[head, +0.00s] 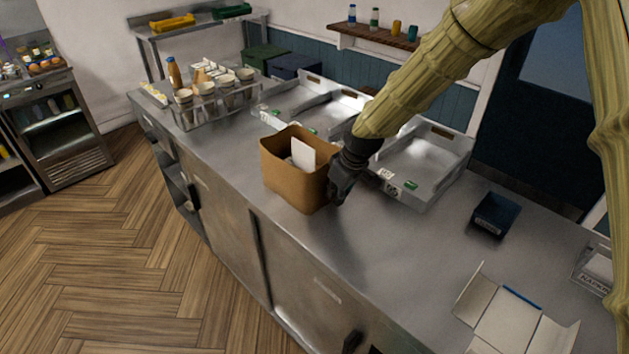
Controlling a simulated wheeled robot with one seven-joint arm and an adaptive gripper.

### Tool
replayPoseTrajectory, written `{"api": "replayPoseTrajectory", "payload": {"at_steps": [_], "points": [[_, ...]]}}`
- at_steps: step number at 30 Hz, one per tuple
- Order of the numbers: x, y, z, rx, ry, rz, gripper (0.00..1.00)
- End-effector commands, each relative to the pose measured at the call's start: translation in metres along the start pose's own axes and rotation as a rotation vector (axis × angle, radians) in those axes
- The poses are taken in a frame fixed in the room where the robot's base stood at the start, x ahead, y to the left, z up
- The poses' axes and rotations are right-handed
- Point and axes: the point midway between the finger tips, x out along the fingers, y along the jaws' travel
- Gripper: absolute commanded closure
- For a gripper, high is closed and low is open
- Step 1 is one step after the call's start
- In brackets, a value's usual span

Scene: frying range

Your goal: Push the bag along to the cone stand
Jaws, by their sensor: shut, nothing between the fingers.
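A brown paper bag (287,183) stands upright and open on the steel counter, near its front edge, with white paper showing inside. My gripper (336,197) is shut and empty, low at the right side of the bag. It looks to be against the bag or very close; I cannot tell if they touch. The cone stand (215,104), a clear rack holding several paper cones, is at the far left end of the counter. Bare counter lies between the bag and the stand.
Metal trays (437,168) line the back of the counter, close behind the bag. A dark blue box (496,213) and an open white carton (514,320) are to the right. The counter's front edge (237,198) runs close beside the bag.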

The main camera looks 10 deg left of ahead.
Motion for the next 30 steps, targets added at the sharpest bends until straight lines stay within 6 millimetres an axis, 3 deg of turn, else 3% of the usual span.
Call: {"api": "replayPoseTrajectory", "payload": {"at_steps": [30], "points": [[0.013, -0.001, -0.042, 0.0, 0.0, 0.0, 1.0]]}}
